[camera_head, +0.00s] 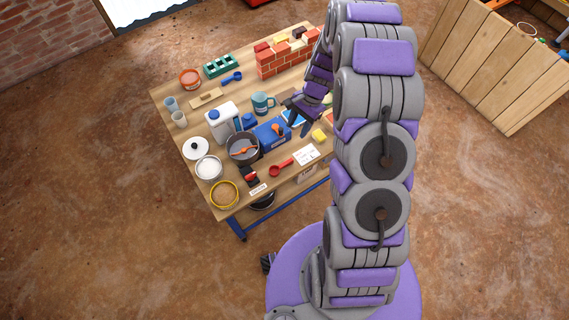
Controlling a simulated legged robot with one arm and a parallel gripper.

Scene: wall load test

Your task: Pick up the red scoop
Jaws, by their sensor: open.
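The red scoop (280,167) lies on the wooden table near its front edge, between the grey pot and a white note card. My gripper (296,117) is above the table, behind and to the right of the scoop, and apart from it. Its dark jaws are open, and nothing shows between them. My purple and grey arm hides the right part of the table.
The table (188,85) also holds a grey pot (243,150), a white jug (222,121), a blue box (272,134), a teal mug (263,103) and a small brick wall (286,57). A wooden crate (490,70) stands right.

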